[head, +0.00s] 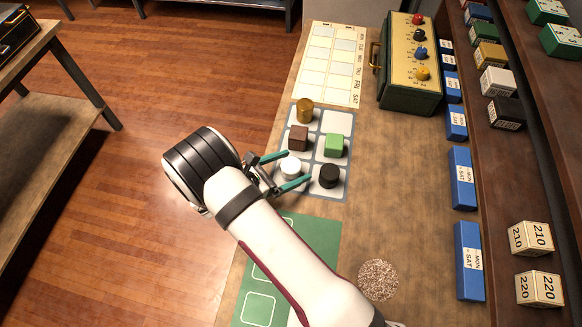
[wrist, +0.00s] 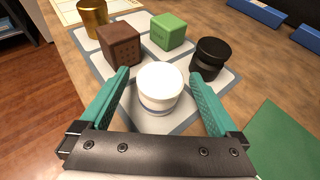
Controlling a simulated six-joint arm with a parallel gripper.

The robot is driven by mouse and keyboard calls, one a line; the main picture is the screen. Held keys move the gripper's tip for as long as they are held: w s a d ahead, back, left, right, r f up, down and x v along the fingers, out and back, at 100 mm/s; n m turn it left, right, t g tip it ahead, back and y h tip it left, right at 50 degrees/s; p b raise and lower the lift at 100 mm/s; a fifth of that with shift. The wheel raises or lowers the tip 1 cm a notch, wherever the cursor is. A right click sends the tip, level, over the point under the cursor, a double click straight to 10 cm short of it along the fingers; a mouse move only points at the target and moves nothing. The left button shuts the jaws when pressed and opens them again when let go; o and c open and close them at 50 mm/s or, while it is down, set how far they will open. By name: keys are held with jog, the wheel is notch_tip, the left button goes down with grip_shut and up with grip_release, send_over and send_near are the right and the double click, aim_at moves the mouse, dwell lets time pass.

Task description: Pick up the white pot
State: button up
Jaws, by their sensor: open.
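The white pot (head: 291,167) is a small round pot standing upright on a pale square of the grey tray (head: 318,113). In the wrist view the white pot (wrist: 160,88) sits between my open fingers, near the fingertips. My gripper (head: 286,169) has teal fingers, one on each side of the pot. In the wrist view my gripper (wrist: 160,86) shows a gap between each finger and the pot, and it holds nothing. The pot's lower front edge is in view above the gripper's dark crossbar.
A black pot (head: 328,176) stands close beside the right finger. A brown block (head: 298,138), a green block (head: 333,145) and a gold pot (head: 304,111) share the tray. A green mat (head: 315,237) and a speckled disc (head: 378,280) lie nearer on the table.

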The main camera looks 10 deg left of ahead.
jog(key=shift+w, duration=0.1)
jog(key=c, duration=1.5)
jog(key=shift+c, duration=0.2)
